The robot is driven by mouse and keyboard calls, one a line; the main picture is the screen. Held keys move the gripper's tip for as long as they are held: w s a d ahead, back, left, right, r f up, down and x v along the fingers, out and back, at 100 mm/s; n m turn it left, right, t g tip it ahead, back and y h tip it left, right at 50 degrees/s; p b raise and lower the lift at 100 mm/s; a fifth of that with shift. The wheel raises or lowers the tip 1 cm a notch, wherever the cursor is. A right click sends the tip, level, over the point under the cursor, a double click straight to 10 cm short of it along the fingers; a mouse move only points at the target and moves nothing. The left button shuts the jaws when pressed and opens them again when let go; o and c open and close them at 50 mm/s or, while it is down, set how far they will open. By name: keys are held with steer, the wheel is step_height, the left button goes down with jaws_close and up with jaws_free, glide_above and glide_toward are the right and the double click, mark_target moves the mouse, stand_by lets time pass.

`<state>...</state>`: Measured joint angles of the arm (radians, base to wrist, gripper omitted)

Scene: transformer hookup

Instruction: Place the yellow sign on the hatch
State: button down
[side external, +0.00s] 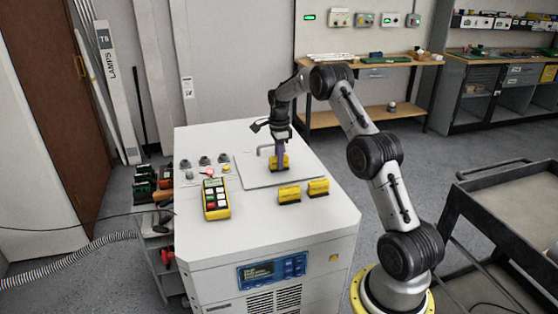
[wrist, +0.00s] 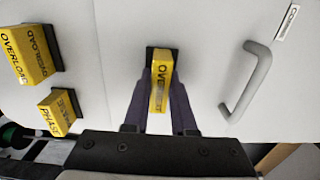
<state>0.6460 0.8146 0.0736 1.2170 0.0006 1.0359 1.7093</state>
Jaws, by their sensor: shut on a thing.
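My gripper (side external: 281,150) is shut on a yellow sign (side external: 280,162) with a dark base. In the wrist view this sign (wrist: 161,82) sits between the fingers, with black lettering that seems to start "OVER". It is over the light grey hatch (side external: 304,174), which also fills the middle of the wrist view (wrist: 205,45). The sign looks upright and low, at or just above the hatch surface; I cannot tell whether it touches. The hatch's grey handle (wrist: 247,82) is to the right of the sign in the wrist view, apart from it.
Two more yellow signs, one marked "OVERLOAD" (wrist: 27,54) and one marked "PHASE" (wrist: 59,111), stand on the white cabinet (side external: 270,222) beside the hatch. A yellow pendant with buttons (side external: 216,199) and several small knobs are on the cabinet's left side.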

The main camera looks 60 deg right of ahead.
steer(key=shift+f, duration=0.15)
steer(key=c, duration=0.7)
jaws_free()
steer(key=shift+c, duration=0.2)
